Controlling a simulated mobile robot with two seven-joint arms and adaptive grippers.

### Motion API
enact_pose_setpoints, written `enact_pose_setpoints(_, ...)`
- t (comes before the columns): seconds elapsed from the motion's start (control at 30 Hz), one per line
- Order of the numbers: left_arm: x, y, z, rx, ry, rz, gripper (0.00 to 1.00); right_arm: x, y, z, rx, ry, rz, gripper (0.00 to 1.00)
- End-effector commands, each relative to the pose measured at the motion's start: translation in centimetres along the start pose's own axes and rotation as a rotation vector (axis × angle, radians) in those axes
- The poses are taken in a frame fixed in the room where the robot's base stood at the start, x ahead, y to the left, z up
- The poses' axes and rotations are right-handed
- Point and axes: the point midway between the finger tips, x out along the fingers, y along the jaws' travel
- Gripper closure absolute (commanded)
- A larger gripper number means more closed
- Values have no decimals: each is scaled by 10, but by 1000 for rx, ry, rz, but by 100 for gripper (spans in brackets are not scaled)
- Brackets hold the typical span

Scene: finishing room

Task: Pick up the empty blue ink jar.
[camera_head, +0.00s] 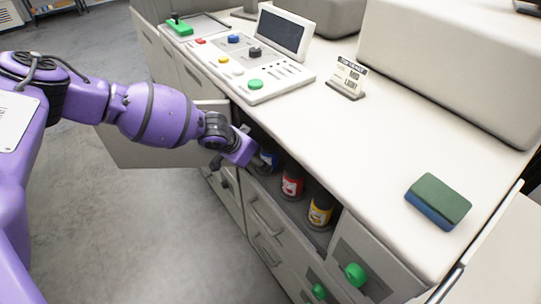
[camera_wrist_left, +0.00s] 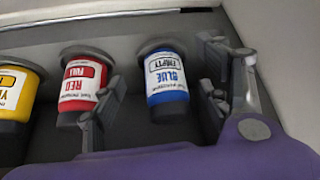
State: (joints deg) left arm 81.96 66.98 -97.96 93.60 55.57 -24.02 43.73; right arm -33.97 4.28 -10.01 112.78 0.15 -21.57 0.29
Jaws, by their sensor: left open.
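The blue jar (camera_head: 268,157) stands in the open compartment under the counter, partly hidden by my left gripper in the head view. In the left wrist view the blue jar (camera_wrist_left: 167,80) carries a white label reading BLUE and EMPTY. My left gripper (camera_head: 250,163) reaches into the compartment. In the left wrist view the open left gripper (camera_wrist_left: 160,98) has one finger on each side of the blue jar, with visible gaps. Whether the jar lies fully between the fingers in depth is hard to tell. My right gripper is not in view.
A red jar (camera_head: 292,183), labelled FULL, stands beside the blue one, close to one finger. A yellow jar (camera_head: 320,211) stands farther along. An open cabinet door (camera_head: 155,150) hangs below my left arm. The counter (camera_head: 345,135) overhangs the compartment.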

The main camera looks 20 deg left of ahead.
Motion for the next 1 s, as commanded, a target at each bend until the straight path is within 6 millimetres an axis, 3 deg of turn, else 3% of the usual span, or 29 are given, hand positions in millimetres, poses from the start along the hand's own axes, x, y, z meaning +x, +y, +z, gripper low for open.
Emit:
enact_pose_setpoints(0.17, 6, 0, -10, 2, 0, -1, 31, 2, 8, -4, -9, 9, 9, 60)
enact_pose_setpoints(0.37, 24, 0, -34, 3, 0, -1, 31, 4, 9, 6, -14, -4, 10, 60)
enact_pose_setpoints(0.53, 47, 0, -30, 1, -4, 0, 31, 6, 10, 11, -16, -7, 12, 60)
enact_pose_setpoints(0.83, 50, -1, -32, 1, 0, -2, 31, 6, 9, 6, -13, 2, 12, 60)
enact_pose_setpoints(1.0, 50, -1, -32, 1, 0, -1, 52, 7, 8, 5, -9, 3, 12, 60)
